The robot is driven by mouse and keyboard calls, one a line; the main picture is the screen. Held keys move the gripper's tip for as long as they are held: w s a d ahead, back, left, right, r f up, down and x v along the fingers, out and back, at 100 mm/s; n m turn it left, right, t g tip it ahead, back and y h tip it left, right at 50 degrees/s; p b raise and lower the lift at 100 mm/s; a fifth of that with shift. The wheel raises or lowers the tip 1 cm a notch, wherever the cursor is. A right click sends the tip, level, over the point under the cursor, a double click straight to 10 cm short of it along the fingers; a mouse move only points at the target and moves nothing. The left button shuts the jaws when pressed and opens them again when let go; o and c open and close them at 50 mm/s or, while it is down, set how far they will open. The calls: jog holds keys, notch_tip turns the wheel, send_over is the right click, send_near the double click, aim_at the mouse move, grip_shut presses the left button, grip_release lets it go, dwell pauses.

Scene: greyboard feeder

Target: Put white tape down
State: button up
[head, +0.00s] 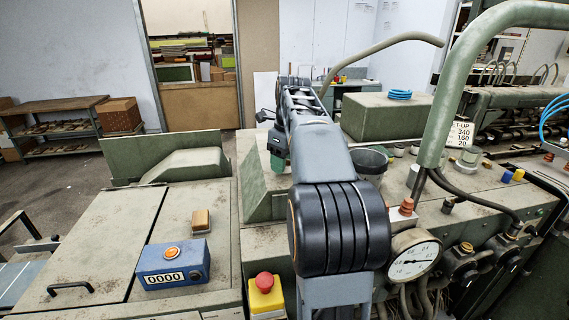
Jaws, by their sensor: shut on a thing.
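I cannot make out the white tape anywhere in the head view. My arm reaches forward over the green-grey machine (210,232), and its far end is above the machine's middle. The arm's own links cover my gripper's fingertips, so the fingers and anything between them are hidden.
A blue counter box (173,266) and a red stop button (265,282) are at the front. A dark grey tub (371,164) stands right of my arm, near a pressure gauge (413,255). A curved green pipe (436,110) rises at right. The left cover (95,240) is mostly clear.

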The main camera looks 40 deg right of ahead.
jog(key=shift+s+f, duration=0.1)
jog(key=shift+f, duration=0.4)
jog(key=shift+f, duration=0.1)
jog(key=o, duration=0.9)
notch_tip(320, 180, up, 12)
jog(key=s+p, duration=0.1)
jog(key=p, duration=0.1)
jog(key=shift+s+d, duration=0.2)
jog(key=shift+d, duration=0.05)
jog(key=shift+a, duration=0.1)
